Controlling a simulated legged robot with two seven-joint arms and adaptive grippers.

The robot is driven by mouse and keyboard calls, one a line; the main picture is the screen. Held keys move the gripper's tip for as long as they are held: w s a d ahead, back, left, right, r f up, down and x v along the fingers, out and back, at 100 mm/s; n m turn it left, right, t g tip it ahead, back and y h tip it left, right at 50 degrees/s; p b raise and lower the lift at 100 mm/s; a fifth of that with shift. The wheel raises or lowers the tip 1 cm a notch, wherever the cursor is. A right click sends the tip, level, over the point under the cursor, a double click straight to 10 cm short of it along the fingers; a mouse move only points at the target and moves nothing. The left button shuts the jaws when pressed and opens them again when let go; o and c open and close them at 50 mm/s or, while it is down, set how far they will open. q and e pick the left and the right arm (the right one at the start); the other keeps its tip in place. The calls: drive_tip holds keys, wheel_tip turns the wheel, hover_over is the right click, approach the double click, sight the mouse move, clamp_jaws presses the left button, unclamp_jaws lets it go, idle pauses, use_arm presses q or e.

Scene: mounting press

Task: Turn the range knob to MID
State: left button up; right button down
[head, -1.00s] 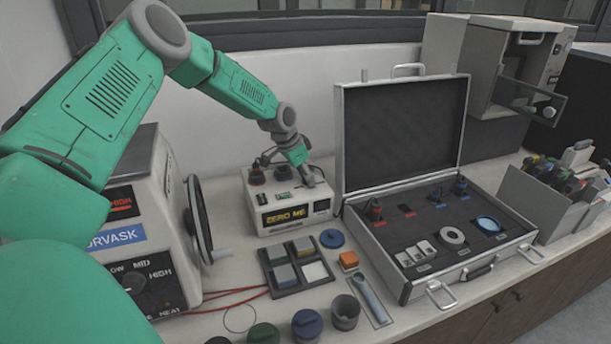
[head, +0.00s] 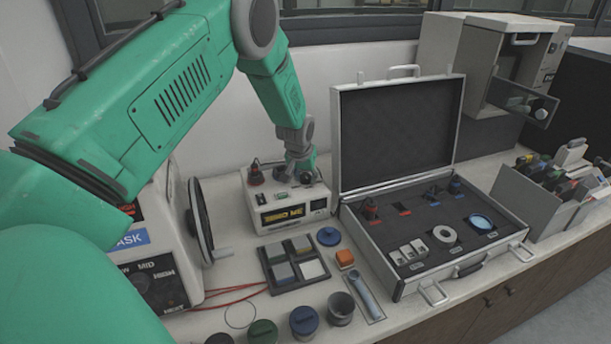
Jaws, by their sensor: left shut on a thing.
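My left gripper (head: 302,174) is at the back, over the right part of the top of a white meter box (head: 289,214). It is shut on a small dark piece there, mostly hidden by the fingers. The meter's display (head: 282,216) reads ZERO ME in yellow. A dark-topped red post (head: 256,174) stands at the meter's left. My right gripper is not in view.
The press's handwheel (head: 201,222) stands right of its body. An open case (head: 408,278) is right of the meter. Red leads cross the counter.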

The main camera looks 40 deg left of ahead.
use_arm(q)
drive_tip(key=shift+w+r+n+y, duration=0.2)
drive_tip(key=shift+n+y, duration=0.1)
drive_tip(key=shift+n, duration=0.7)
drive_tip(key=o, duration=1.1)
drive_tip(key=shift+f, duration=0.2)
drive_tip(key=shift+a, duration=0.1)
